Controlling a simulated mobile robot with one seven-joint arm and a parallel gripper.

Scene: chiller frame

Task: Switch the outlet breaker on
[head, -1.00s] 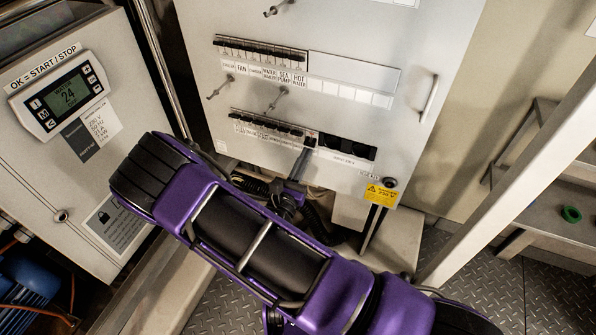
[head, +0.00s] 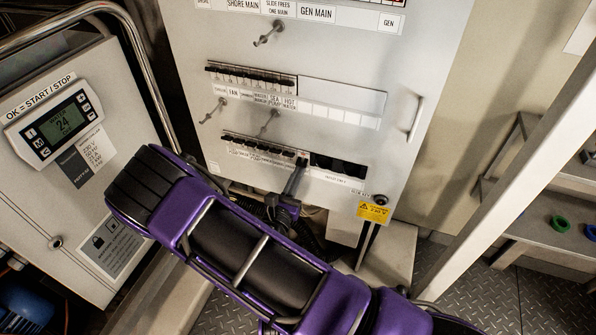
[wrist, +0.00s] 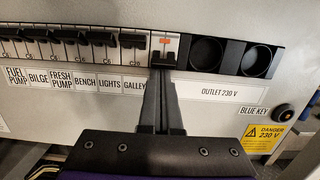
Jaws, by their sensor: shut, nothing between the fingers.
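The outlet breaker (wrist: 165,45) is at the right end of the lower row in the wrist view. It is white with an orange mark showing above its black toggle, which sits lower than the neighbouring toggles. The "OUTLET 230 V" label (wrist: 220,92) is below and to its right. My gripper (wrist: 161,75) is shut and empty, its tips right at the toggle's lower edge. I cannot tell whether they touch it. In the head view my gripper (head: 301,163) reaches up to the same spot on the panel (head: 345,215), and its tips partly hide the breaker.
Two round black sockets (wrist: 207,53) sit right of the breaker. The galley breaker (wrist: 133,42) is close on the left. A key switch (head: 380,200), a panel handle (head: 415,118) and protruding levers (head: 269,34) stand out. A control cabinet (head: 70,190) is at left.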

